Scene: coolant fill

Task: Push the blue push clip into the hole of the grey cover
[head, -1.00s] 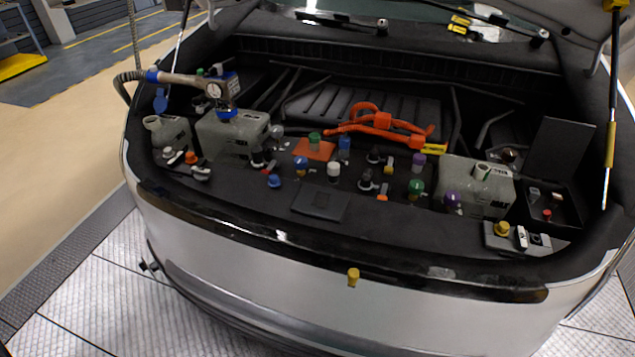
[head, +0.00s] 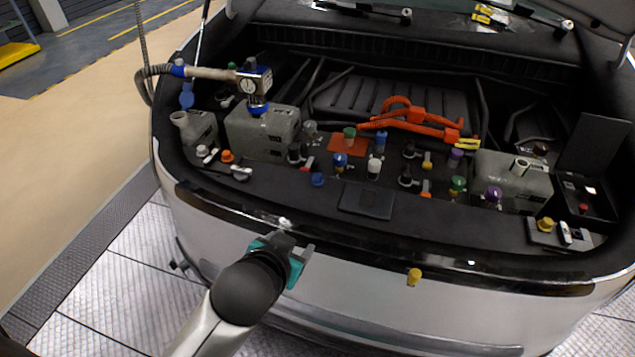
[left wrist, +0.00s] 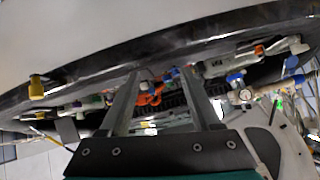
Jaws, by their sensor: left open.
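The blue push clip (head: 317,179) is small and stands on the black front trim of the engine bay, left of a dark grey square cover (head: 366,199). The cover lies flat on the trim; a small mark shows near its middle, but I cannot tell whether it is the hole. My left gripper (head: 298,243) is open and empty, in front of the bumper's upper edge, nearer to me than the clip and the cover. In the left wrist view its two fingers (left wrist: 165,103) are spread with nothing between them. The right gripper is out of view.
Several coloured caps stand behind the clip, including a blue one (head: 340,161) and a white one (head: 374,168). Grey tanks stand left (head: 262,130) and right (head: 512,178). A yellow knob (head: 414,276) sticks out of the bumper. Orange cables (head: 410,115) lie farther back.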

